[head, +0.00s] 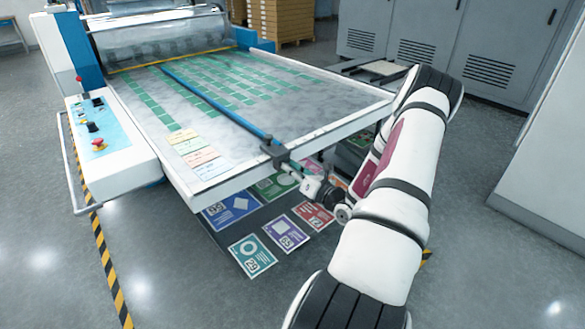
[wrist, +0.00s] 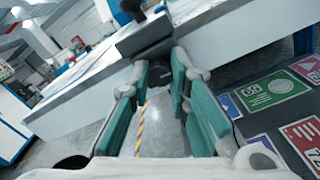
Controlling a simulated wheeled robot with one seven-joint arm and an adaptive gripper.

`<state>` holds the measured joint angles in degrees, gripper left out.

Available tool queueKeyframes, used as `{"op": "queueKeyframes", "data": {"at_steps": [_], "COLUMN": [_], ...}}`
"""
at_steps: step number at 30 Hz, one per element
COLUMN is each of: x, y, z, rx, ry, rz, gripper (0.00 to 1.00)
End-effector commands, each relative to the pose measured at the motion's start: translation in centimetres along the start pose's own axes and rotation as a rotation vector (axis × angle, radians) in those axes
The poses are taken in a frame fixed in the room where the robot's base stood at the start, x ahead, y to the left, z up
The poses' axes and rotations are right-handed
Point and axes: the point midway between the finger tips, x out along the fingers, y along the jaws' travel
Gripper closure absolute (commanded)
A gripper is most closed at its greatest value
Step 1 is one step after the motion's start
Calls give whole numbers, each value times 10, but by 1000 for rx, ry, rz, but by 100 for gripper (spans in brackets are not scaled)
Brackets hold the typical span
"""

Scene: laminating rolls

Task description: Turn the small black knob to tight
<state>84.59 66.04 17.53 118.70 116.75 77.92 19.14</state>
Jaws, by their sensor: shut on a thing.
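A black clamp block (head: 278,154) sits on the front edge of the machine's table, at the end of a blue rod (head: 215,103). The clamp also shows at the top middle of the wrist view (wrist: 145,36). The small black knob (wrist: 160,69) is on the clamp's near, lower side, between my fingertips. My gripper (head: 302,180) reaches the clamp from the front right, and its green-padded fingers (wrist: 159,62) are shut on the knob, one on each side. The fingers and shadow hide much of the knob, and I cannot read any marking on it.
The white table edge (head: 290,157) runs just beside my gripper. Colourful printed sheets (head: 285,232) lie below it. A control panel (head: 95,125) with buttons is at the left. Grey cabinets (head: 440,40) stand behind. The floor in front is clear.

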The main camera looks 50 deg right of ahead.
Motion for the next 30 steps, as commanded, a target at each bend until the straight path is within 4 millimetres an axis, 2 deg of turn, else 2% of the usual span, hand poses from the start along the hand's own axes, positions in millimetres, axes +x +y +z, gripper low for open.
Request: {"op": "queueKeyframes", "data": {"at_steps": [30], "x": [-2], "y": [-1], "z": [0], "rx": [952], "ry": [-21], "rz": [-5], "gripper": [100]}}
